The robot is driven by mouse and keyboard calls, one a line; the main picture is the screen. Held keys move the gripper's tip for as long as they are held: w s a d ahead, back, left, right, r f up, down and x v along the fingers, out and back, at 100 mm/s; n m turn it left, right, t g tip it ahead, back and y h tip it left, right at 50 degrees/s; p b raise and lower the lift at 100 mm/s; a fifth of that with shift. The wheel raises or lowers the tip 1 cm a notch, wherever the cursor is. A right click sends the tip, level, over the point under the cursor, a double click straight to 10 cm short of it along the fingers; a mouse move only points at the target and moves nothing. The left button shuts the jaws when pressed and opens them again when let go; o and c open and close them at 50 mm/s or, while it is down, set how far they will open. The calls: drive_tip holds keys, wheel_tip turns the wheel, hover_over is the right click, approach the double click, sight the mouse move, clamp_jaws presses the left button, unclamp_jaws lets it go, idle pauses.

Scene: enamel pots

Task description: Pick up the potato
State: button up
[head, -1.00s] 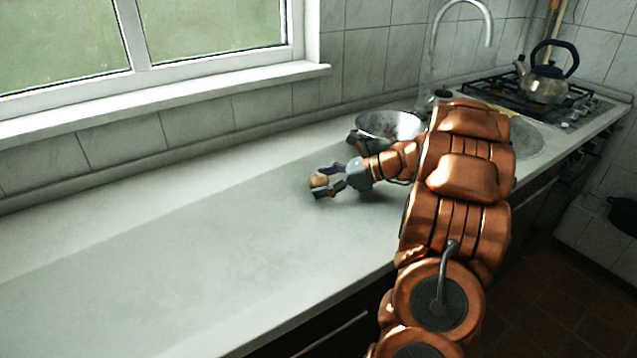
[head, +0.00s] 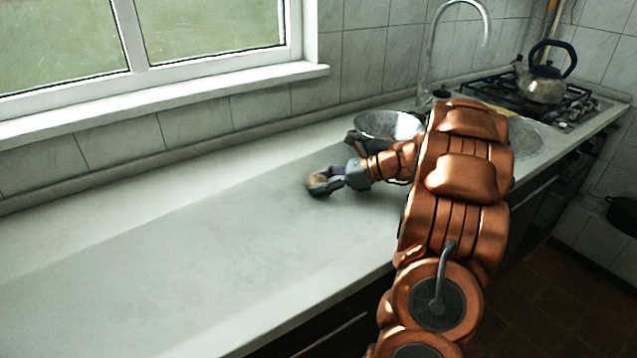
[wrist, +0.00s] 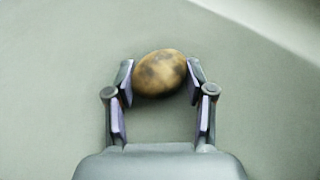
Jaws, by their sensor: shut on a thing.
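The potato (wrist: 160,73) is brown with darker patches and sits between the two fingertips of my gripper (wrist: 160,82) in the wrist view. Both fingers touch its sides, and its far part sticks out past the tips. In the head view the potato (head: 319,180) is small and partly hidden by the fingers of my gripper (head: 318,183). The gripper is shut on it, low over the pale countertop (head: 200,230). I cannot tell whether the potato still rests on the counter.
A metal bowl or colander (head: 388,125) stands behind my wrist, close to it. A sink with a tall faucet (head: 432,55) and a stove with a kettle (head: 545,80) are at the right. The counter to the left is clear up to the tiled wall and window.

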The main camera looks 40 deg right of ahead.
sight(322, 178)
drive_tip(key=shift+r, duration=1.5)
drive_tip(key=shift+s+r, duration=0.15)
drive_tip(key=shift+r, duration=0.2)
drive_tip(key=s+a, duration=0.1)
drive_tip(key=s, duration=0.4)
drive_tip(key=s+a+r, duration=0.1)
drive_tip(key=s, duration=0.4)
drive_tip(key=s+a, duration=0.2)
drive_tip(key=s, duration=0.3)
drive_tip(key=shift+s+r, duration=0.15)
